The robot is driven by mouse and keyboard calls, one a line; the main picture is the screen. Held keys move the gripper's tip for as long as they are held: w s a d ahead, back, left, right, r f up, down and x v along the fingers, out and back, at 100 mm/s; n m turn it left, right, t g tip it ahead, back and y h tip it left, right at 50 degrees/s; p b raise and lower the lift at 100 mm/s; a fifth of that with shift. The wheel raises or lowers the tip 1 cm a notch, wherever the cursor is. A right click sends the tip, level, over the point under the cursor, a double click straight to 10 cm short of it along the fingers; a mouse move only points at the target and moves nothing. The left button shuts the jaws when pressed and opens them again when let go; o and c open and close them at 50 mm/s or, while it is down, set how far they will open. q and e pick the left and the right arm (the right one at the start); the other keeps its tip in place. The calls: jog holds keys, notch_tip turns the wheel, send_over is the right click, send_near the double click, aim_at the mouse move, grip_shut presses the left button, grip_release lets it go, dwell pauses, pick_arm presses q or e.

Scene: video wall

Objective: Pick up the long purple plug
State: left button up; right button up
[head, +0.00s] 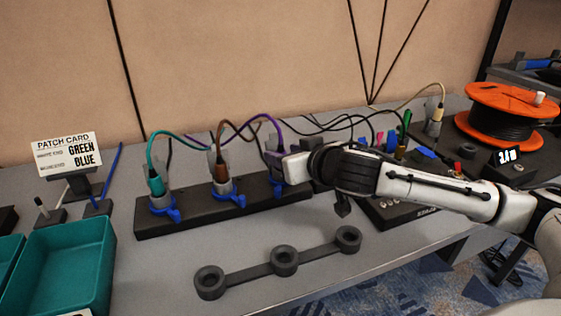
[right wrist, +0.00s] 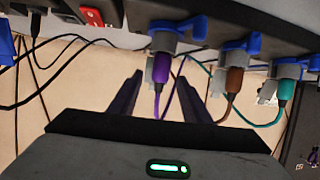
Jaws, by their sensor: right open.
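The purple plug (right wrist: 161,68) sits in the end socket of the black socket bar (head: 150,224), with a blue lever beside it. Its purple cable (head: 273,121) arches up behind my right gripper (head: 272,160) in the head view, where the gripper mostly covers the plug. In the right wrist view the open fingers of my right gripper (right wrist: 161,74) point at the plug, one on each side, with gaps between. A brown plug (head: 221,169) and a teal plug (head: 156,182) stand in the other sockets. My left gripper is not in view.
A dark three-ring holder (head: 284,261) lies in front of the bar. A teal bin (head: 60,265) and a patch card sign (head: 68,152) are at left. A device with coloured plugs (head: 395,212) and an orange cable reel (head: 513,104) are at right. Cables run behind the bar.

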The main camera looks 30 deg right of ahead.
grip_shut()
